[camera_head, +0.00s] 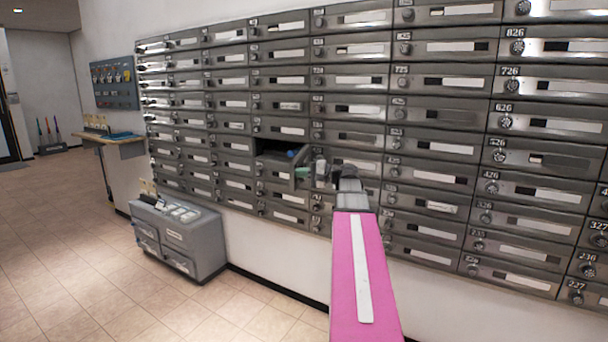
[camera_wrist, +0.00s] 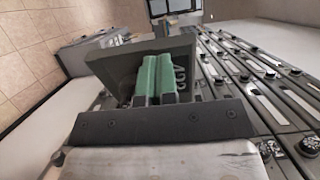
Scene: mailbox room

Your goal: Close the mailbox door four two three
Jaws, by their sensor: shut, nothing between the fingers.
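One mailbox in the wall stands open, with a dark compartment (camera_head: 280,146) and its grey door (camera_head: 300,163) swung out from the wall. Its number is not readable in the head view. In the wrist view the grey door panel (camera_wrist: 115,72) lies just beyond the fingers, with blurred lettering on its right part. My gripper (camera_head: 320,172) is shut and empty, right beside the door on its right. Its green fingers (camera_wrist: 155,78) overlap the panel in the wrist view; I cannot tell whether they touch it.
Rows of shut metal mailboxes (camera_head: 440,145) fill the wall around and to the right. A grey cabinet (camera_head: 178,238) stands on the floor at the left, below the boxes. A small counter (camera_head: 110,138) is farther back. The tiled floor (camera_head: 70,260) at left is clear.

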